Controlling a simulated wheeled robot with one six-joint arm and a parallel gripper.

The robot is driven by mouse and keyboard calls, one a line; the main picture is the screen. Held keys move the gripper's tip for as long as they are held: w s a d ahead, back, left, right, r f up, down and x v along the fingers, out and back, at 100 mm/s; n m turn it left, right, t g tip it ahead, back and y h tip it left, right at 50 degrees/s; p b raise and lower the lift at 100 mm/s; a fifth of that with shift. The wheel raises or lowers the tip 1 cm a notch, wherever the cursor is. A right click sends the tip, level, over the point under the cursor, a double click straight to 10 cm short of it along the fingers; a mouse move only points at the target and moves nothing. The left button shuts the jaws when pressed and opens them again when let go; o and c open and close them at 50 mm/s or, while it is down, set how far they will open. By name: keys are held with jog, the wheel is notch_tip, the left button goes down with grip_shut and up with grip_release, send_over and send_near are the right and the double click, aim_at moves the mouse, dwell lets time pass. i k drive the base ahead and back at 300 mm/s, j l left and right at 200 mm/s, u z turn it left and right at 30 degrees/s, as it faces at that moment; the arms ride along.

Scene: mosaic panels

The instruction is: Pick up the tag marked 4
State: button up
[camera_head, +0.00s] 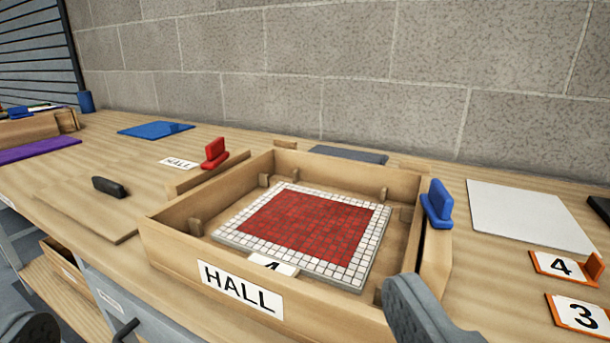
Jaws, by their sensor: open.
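A white tag marked 4 (288,269) lies at the front edge of the red and white mosaic panel (305,225), inside the wooden tray labelled HALL (170,245). The tray's front wall hides the tag's lower part, so only the top of its digit shows. Another 4 is on an orange-edged plate (548,262) on the bench at right, above a similar plate marked 3 (566,308). My gripper (215,308) is open and empty, its two fingers far apart at the bottom left and bottom right. The right finger covers part of the tray's front right corner.
A red clamp-like piece (215,153) stands at the tray's left and a blue one (437,203) at its right wall. A white sheet (515,215) lies at right. A dark block (109,187) rests on a board at left. A block wall (300,70) closes the back.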

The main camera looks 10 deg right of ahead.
aim_at(563, 268)
jog(key=z, duration=0.4)
jog(key=l+z, duration=0.15)
jog(key=z, duration=0.25)
jog(key=l+z, duration=0.1)
jog(key=z, duration=0.3)
